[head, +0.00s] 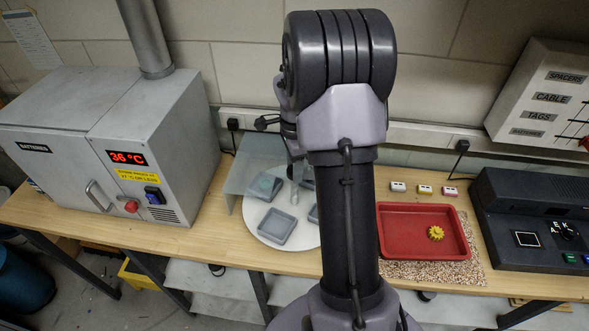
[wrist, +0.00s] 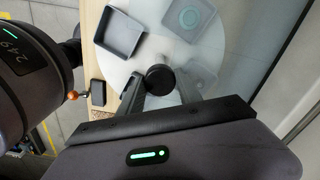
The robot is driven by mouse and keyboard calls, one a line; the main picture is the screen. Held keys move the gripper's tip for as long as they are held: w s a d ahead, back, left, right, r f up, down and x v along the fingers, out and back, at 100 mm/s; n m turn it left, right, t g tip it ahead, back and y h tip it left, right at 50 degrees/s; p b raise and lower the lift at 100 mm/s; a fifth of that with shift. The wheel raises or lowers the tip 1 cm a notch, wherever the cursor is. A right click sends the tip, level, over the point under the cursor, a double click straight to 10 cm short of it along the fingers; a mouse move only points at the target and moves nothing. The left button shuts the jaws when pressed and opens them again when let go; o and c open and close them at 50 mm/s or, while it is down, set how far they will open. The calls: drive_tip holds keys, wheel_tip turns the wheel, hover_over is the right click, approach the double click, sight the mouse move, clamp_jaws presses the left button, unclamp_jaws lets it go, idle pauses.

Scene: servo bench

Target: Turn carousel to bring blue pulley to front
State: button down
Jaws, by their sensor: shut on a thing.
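The carousel is a round white disc (head: 254,228) on the bench, carrying several grey square trays. The front tray (head: 276,230) looks empty; an empty tray also shows in the wrist view (wrist: 121,33). Another tray (wrist: 212,29) holds a round blue-green ring, apparently the blue pulley (wrist: 188,17), seen hazily through a translucent panel. My gripper (wrist: 160,84) is over the disc's middle, its two fingers shut on a black round knob (wrist: 159,77). In the head view my arm hides part of the carousel.
The translucent panel (head: 238,172) stands over the carousel's back left. A grey oven (head: 110,140) stands left. Right are a red tray (head: 400,245) with a yellow gear (head: 436,233), small blocks (head: 425,190) and a dark console (head: 530,215).

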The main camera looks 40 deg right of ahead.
drive_tip(key=shift+m+b, duration=2.05)
drive_tip(key=shift+m, duration=1.55)
drive_tip(key=shift+m+b, duration=1.05)
drive_tip(key=shift+m, duration=0.85)
drive_tip(key=shift+m+b, duration=0.65)
drive_tip(key=shift+m, duration=0.95)
drive_tip(key=c, duration=0.8)
unclamp_jaws()
drive_tip(key=shift+r, duration=0.1)
